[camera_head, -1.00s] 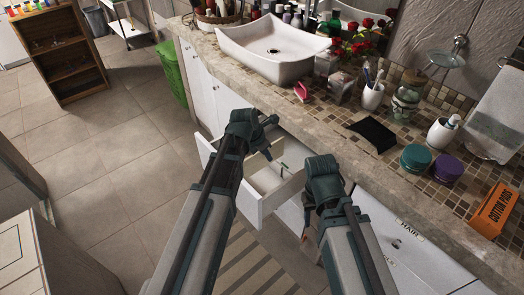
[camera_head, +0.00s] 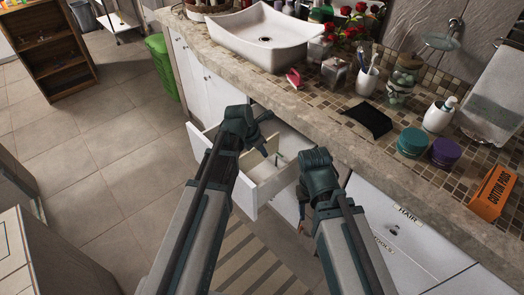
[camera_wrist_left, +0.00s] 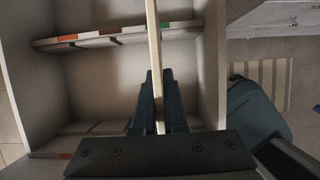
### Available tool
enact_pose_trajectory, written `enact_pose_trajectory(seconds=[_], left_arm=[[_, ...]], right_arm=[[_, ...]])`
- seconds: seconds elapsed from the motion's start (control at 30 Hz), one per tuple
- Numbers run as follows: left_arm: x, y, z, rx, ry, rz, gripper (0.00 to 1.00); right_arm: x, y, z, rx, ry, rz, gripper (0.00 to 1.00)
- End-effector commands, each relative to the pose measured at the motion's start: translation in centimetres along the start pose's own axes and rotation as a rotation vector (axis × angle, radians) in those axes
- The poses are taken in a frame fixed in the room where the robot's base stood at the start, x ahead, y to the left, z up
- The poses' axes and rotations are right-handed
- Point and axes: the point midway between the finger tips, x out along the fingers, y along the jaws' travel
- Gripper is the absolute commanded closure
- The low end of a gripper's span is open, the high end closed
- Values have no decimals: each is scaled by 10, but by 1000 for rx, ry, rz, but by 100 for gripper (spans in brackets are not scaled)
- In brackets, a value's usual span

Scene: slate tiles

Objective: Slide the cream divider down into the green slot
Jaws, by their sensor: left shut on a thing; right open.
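The cream divider (camera_wrist_left: 154,45) is a thin upright strip in the left wrist view, held between my left gripper's fingers. My left gripper (camera_head: 265,136) is shut on it above the open white drawer (camera_head: 229,172). A small green mark (camera_head: 279,161) shows inside the drawer. My right gripper (camera_head: 303,218) is open, beside the drawer's right side.
The stone counter (camera_head: 290,110) with a white basin (camera_head: 262,40) runs behind the drawer. Labelled drawer fronts (camera_head: 410,235) are at the right.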

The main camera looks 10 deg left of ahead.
Motion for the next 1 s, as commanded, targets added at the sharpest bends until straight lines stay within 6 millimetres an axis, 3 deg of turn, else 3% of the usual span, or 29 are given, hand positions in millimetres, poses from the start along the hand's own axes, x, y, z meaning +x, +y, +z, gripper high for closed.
enact_pose_trajectory(seconds=[1.0], left_arm=[[57,0,-23,0,0,0,100]], right_arm=[[61,-6,-4,0,0,0,50]])
